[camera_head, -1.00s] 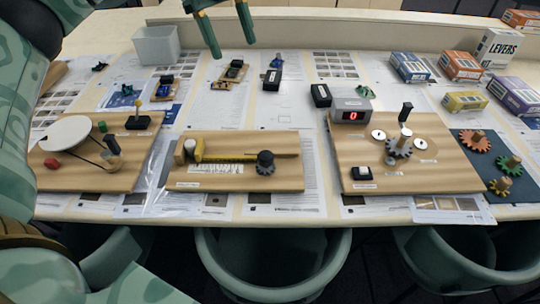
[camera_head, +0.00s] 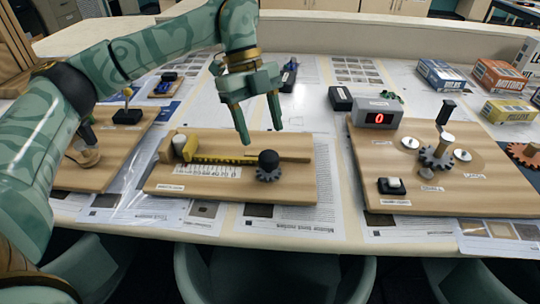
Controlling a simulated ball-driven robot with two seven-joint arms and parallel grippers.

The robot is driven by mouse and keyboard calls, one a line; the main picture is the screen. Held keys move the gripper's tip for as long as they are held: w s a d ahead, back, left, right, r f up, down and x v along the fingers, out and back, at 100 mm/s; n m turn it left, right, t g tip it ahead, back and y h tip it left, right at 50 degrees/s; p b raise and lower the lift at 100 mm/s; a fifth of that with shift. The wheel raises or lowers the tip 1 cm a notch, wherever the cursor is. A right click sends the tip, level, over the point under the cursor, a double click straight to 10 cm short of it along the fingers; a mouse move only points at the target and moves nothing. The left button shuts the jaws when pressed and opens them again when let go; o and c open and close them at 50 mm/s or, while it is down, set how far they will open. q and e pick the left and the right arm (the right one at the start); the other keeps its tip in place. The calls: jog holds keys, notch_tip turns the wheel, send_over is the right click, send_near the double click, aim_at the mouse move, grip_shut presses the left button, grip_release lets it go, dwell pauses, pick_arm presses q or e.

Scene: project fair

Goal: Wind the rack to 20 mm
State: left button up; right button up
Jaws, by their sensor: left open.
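The rack board (camera_head: 220,189) is a flat wooden board in the middle of the table. On it a yellow toothed rack (camera_head: 222,158) lies along a slot, with a white cylinder (camera_head: 179,141) and a wooden block at its left end. A white printed scale (camera_head: 207,171) lies in front of the rack; its marks are too small to read. A dark pinion with a round black knob (camera_head: 268,158) stands at the rack's right part. My left gripper (camera_head: 260,135) is open and empty, pointing down above and behind the knob, apart from it. My right gripper is out of view.
To the right is a gear board (camera_head: 440,196) with a grey display box (camera_head: 375,113) reading 0, a grey gear and an upright black-topped handle. Another board (camera_head: 105,170) is at left, partly behind my arm. Coloured boxes (camera_head: 440,75) stand at the back right.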

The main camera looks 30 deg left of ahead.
aim_at(268, 154)
pick_arm(q)
jog(key=b+x, duration=0.1)
jog(key=x, duration=0.5)
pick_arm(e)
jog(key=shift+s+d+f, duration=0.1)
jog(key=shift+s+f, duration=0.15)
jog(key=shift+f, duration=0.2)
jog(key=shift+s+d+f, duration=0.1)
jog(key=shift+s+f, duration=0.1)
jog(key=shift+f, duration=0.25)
pick_arm(q)
jog(key=shift+r, duration=0.1)
jog(key=c, duration=1)
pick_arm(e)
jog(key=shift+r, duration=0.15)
